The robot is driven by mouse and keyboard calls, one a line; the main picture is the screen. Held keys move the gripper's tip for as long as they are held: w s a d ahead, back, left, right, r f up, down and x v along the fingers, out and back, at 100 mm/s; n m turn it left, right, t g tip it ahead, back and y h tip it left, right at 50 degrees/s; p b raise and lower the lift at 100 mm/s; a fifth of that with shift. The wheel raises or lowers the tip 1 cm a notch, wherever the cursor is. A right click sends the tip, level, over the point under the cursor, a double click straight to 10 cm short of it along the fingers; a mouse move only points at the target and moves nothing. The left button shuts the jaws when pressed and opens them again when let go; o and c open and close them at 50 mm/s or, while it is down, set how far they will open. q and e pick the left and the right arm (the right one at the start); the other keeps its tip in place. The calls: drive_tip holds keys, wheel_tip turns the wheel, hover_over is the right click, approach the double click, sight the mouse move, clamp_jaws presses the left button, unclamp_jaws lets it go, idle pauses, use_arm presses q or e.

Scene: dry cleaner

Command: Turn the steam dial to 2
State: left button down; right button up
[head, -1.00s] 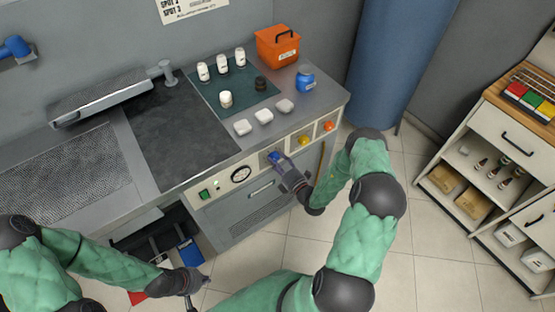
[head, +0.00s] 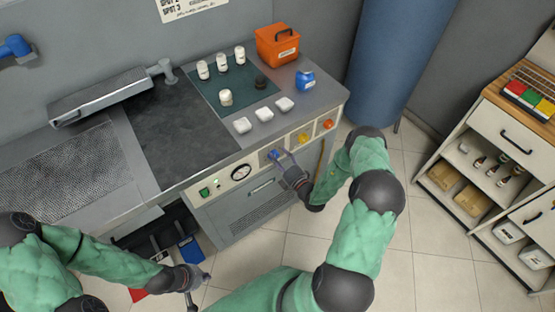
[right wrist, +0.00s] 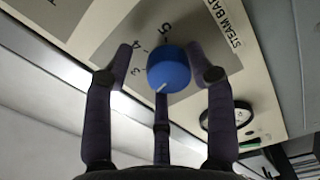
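The blue steam dial (head: 272,155) is on the cream front panel of the counter. In the right wrist view the blue dial (right wrist: 169,68) has a white pointer mark at its lower left edge. The printed numbers 5, 4 and 3 show beside it, and the 2 is not readable. My right gripper (head: 281,160) is at the dial. In the right wrist view its fingers (right wrist: 163,65) stand open on either side of the dial, with visible gaps. My left gripper (head: 200,289) is low at the front left, empty, with its fingers apart.
A pressure gauge (head: 241,173) and a green switch (head: 204,192) are left of the dial. Yellow (head: 303,138) and orange knobs (head: 327,124) are right of it. Bottles, white blocks and an orange box (head: 278,46) stand on the counter above. A shelf unit (head: 508,135) stands far right.

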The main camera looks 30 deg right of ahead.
drive_tip(key=shift+f, duration=0.15)
drive_tip(key=shift+s+a, duration=0.1)
drive_tip(key=shift+a, duration=0.05)
drive_tip(key=shift+s, duration=0.15)
drive_tip(key=s+d, duration=0.1)
drive_tip(key=s, duration=1)
drive_tip(key=shift+s, duration=0.3)
